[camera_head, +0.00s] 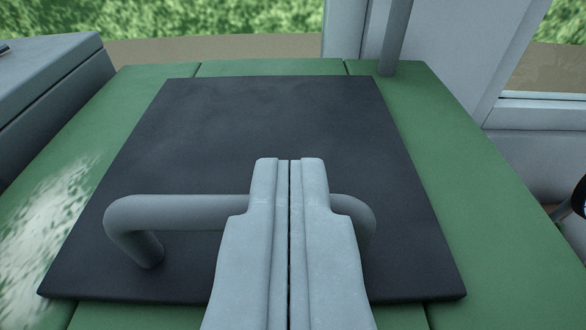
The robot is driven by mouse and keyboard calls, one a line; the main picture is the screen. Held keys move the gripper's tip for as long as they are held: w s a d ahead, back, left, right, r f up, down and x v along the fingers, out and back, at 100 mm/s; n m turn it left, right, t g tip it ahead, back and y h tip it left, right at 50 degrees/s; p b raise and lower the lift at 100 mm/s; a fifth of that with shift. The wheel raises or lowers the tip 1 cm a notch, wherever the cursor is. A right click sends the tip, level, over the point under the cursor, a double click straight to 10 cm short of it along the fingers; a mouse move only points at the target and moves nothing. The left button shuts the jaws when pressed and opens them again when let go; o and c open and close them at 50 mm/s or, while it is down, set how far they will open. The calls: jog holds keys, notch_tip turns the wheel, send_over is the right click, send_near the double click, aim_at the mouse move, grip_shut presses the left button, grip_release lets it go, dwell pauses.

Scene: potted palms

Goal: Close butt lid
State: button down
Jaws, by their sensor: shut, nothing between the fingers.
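The butt lid (270,120) is a dark, flat square panel lying flat on the green top of the butt (450,150). A grey bar handle (180,212) is fixed near the lid's front edge. My gripper (289,162) is in the lower middle of the view, over the handle, with its two fingers together and nothing between them. It hides the middle of the handle and part of the lid's front edge. I cannot tell whether the fingers touch the handle or lid.
A grey upright pipe (396,35) stands at the butt's back right corner, beside a grey framed structure (440,60). A grey block (50,85) lies at the far left. A dark round object (579,197) is cut off at the right edge. Green foliage shows behind.

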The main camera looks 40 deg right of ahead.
jog(key=s+a+f+n+t+y, duration=0.1)
jog(key=s+a+f+n+y, duration=0.25)
jog(key=s, duration=0.55)
jog(key=s+a+f+n+y, duration=0.2)
jog(key=s+a+f+y, duration=0.2)
jog(key=s, duration=0.5)
jog(key=s+a+r+n+t+y, duration=0.2)
jog(key=s+t, duration=0.3)
jog(key=s, duration=0.6)
jog(key=shift+s+a+r+n+y, duration=0.2)
jog(key=shift+s+a+n+y, duration=0.25)
jog(key=shift+n+y, duration=0.4)
